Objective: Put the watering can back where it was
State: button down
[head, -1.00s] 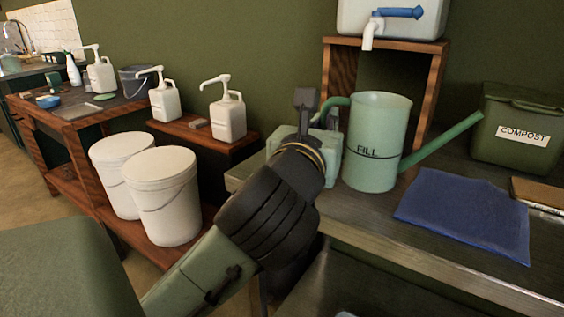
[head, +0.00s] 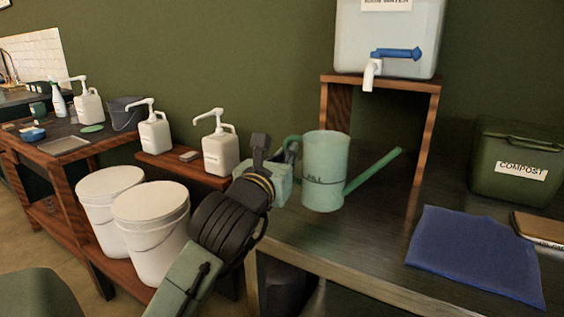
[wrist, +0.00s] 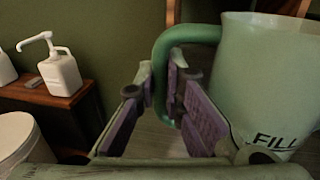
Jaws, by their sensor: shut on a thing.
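The pale green watering can (head: 325,176) is upright over the left part of the dark counter in the head view, with its spout pointing right. I cannot tell whether its base touches the counter. My gripper (head: 287,165) is at its left side, shut on the handle. In the wrist view the handle (wrist: 162,52) passes between my gripper's fingers (wrist: 165,100), and the can's body (wrist: 262,75) with the word FILL is at the right. The can's base is outside the wrist view.
A wooden stand (head: 424,130) holding a water tank (head: 392,28) with a blue tap is behind the can. A blue cloth (head: 475,252) and a green compost bin (head: 515,160) are on the right. White pump bottles (head: 220,153) and lidded buckets (head: 150,235) are left. Counter between can and cloth is clear.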

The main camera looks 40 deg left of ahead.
jog(key=a+f, duration=0.1)
jog(key=w+a+f+p, duration=0.1)
jog(key=a+f, duration=0.1)
jog(key=shift+w+f+p, duration=0.15)
jog(key=shift+w+p, duration=0.15)
jog(key=shift+d+f, duration=0.1)
jog(key=shift+f, duration=0.2)
jog(key=shift+f+b, duration=0.2)
jog(key=shift+b, duration=0.2)
jog(key=c, duration=1.7)
grip_release()
jog(key=shift+r, duration=0.1)
